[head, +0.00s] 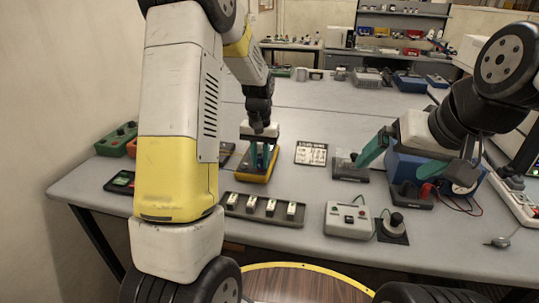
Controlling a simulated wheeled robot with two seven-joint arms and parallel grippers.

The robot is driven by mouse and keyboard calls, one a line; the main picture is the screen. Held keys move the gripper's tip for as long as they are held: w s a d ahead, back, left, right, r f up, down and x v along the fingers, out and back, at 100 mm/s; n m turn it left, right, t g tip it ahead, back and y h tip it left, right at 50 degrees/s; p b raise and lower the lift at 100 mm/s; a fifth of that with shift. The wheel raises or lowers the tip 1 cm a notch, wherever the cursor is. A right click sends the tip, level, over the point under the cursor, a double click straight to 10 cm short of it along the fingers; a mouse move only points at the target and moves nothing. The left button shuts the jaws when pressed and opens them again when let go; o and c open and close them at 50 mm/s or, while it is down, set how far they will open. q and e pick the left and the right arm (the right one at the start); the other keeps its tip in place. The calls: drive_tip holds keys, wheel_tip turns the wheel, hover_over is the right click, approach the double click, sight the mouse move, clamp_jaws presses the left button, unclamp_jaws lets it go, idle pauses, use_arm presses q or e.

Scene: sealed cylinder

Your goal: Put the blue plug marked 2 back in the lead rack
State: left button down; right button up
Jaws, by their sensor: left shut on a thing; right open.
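My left gripper (263,163) reaches down over a yellow and dark device (257,175) at the left middle of the table. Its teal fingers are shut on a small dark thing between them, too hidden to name. My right gripper (408,167) is open on the right, with its teal fingers wide apart in front of a blue box (402,172). I cannot make out the blue plug marked 2 or read its mark. A dark stand with a red part (427,191) and loose leads is by the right gripper; I cannot tell whether it is the lead rack.
A dark tray (240,213) with several small white-topped parts lies at the front. A grey control box (347,220) and a black knob on a plate (395,225) stand right of it. A white printed card (311,154) lies mid-table.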

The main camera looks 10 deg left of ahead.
sight(260, 157)
use_arm(q)
drive_tip(key=shift+r, duration=0.1)
idle(0.3)
drive_tip(key=shift+r, duration=2.9)
